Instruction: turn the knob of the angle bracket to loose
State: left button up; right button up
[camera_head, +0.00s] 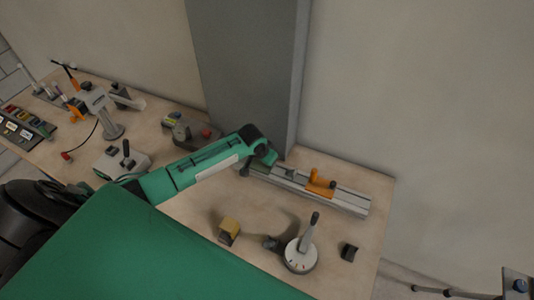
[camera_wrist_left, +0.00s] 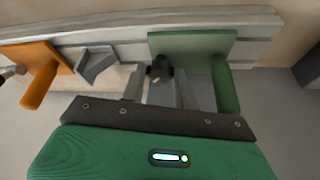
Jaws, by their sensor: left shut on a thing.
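In the left wrist view a green plate (camera_wrist_left: 192,44) with a green cylindrical handle (camera_wrist_left: 224,88) sits on a pale rail (camera_wrist_left: 120,30). A small dark knob (camera_wrist_left: 160,68) stands in front of the plate. My left gripper (camera_wrist_left: 160,80) has its fingers on either side of this knob and is shut on it. The knob's setting cannot be read. In the head view my left gripper (camera_head: 250,166) is at the left end of the grey rail (camera_head: 345,200), and my green arm hides most of the green plate. My right gripper is not in view.
An orange block with a handle (camera_head: 320,183) is farther right on the rail, with a small grey piece (camera_head: 290,172) between. A grey column rises behind.

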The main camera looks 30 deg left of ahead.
pick_arm(q)
jog(key=shift+r+n+y+p, duration=0.1)
jog(key=shift+n+y+p, duration=0.3)
jog(key=shift+n+p, duration=0.45)
jog(key=o, duration=1)
jog(key=shift+c, duration=0.2)
jog(key=b+v, duration=0.3)
jog(key=v, duration=1)
jog(key=shift+s+r, duration=0.15)
jog(key=shift+r, duration=0.1)
jog(key=shift+s+f, duration=0.1)
